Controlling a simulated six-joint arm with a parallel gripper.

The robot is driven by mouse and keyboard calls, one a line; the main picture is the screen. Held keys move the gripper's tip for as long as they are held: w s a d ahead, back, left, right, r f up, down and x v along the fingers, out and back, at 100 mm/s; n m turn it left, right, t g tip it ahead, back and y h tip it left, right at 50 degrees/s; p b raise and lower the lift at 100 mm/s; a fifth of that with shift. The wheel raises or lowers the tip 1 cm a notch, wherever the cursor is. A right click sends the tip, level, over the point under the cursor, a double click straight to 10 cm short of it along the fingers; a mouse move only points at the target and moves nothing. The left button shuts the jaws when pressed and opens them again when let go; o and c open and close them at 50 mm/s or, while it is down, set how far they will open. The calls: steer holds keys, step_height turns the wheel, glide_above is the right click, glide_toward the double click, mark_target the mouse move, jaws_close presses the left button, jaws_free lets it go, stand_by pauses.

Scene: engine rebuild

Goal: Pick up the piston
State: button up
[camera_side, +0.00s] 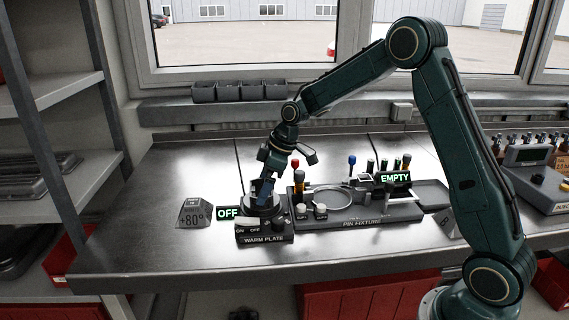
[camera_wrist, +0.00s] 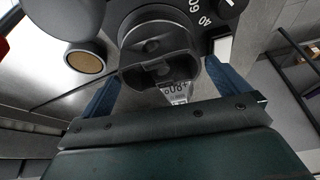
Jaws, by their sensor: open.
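The piston (camera_wrist: 158,68) is a dark grey part with a rounded body and a recessed hollow, seen close up in the wrist view. It sits on the round top of the warm plate (camera_side: 263,238), where my gripper largely hides it in the side view. My gripper (camera_side: 264,192) is over the plate, pointing down. In the wrist view its two blue fingers (camera_wrist: 160,88) are open, one on each side of the piston. I cannot tell whether either finger touches it.
An "OFF" sign (camera_side: 227,212) and a "+80°" block (camera_side: 194,213) stand left of the plate. The pin fixture (camera_side: 362,222) with several upright coloured tools is close on the right. A dial (camera_wrist: 205,12) shows near the piston. The bench's left front is clear.

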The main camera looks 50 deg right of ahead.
steer(key=shift+x, duration=1.3)
steer(key=shift+r, duration=0.1)
steer(key=c, duration=1.2)
step_height(320, 180, up, 20)
steer(key=shift+r, duration=0.1)
